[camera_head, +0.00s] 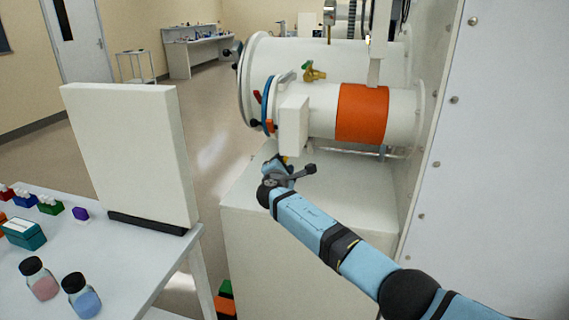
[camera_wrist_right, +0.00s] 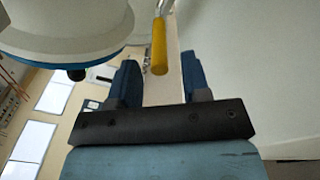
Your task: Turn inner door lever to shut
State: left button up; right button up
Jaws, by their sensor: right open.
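A lever with a yellow grip (camera_wrist_right: 159,45) and a metal shank shows in the right wrist view, probably the inner door lever. In the head view only a small yellow bit (camera_head: 285,160) shows below the white box on the small antechamber (camera_head: 318,108). My right gripper (camera_wrist_right: 160,78) is open, with its two blue fingers on either side of the grip's line. The grip's end appears between or just beyond the fingertips; contact cannot be made out. In the head view the right gripper (camera_head: 277,164) is under the white box, partly hidden by its wrist. My left gripper is out of view.
The white box (camera_head: 293,126) is close above the right gripper. A white cabinet (camera_head: 310,212) stands below, and the glovebox wall (camera_head: 490,140) rises at the right. A larger chamber (camera_head: 335,60) lies behind. A table (camera_head: 130,262) with bottles and an upright white panel (camera_head: 135,150) is at the left.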

jog(key=shift+b+x, duration=0.35)
jog(key=shift+x, duration=0.9)
jog(key=shift+f, duration=0.1)
grip_shut()
